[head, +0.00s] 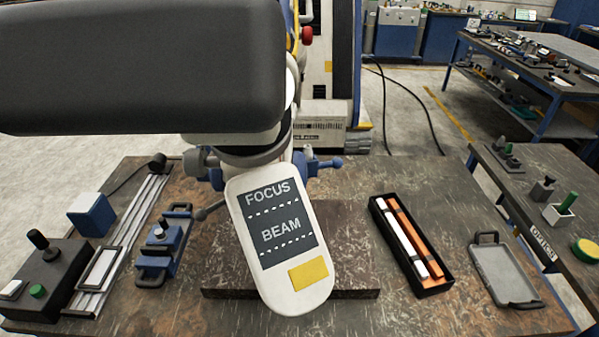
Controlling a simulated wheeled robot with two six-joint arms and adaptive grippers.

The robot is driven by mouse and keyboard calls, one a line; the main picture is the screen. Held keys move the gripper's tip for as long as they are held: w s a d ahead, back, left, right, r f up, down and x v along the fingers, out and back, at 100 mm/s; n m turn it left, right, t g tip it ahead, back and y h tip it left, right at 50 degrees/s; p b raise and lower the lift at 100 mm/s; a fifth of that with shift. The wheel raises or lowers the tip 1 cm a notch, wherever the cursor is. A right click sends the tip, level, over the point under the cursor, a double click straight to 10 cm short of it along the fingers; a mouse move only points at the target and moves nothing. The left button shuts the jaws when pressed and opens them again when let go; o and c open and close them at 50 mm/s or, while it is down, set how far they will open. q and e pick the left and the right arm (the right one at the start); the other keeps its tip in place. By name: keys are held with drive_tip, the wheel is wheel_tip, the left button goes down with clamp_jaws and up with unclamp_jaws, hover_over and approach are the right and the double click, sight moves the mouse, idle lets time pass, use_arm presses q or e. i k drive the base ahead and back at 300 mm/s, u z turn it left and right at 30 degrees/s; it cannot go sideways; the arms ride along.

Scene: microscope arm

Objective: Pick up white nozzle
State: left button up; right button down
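A long white piece (404,241), which may be the white nozzle, lies in a narrow black box (431,291) on the right half of the workbench. It lies beside a similar orange piece (418,237). A large white head (250,284) with a dark panel reading FOCUS and BEAM and a yellow patch hangs over the middle of the bench. I cannot tell for sure which of these white parts is the nozzle. Neither of my grippers shows in the head view.
A bulky dark grey body (140,65) fills the upper left and hides what is behind. A grey tray (508,275) lies right of the box. Left are a blue clamp-like fixture (163,250), a blue block (91,214) and a dark control box (55,285). A side table (545,165) stands right.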

sight(307, 151)
drive_tip(key=u, duration=2.35)
drive_tip(key=k, duration=2.2)
drive_tip(key=z, duration=2.15)
drive_tip(key=i, duration=1)
drive_tip(key=z, duration=0.05)
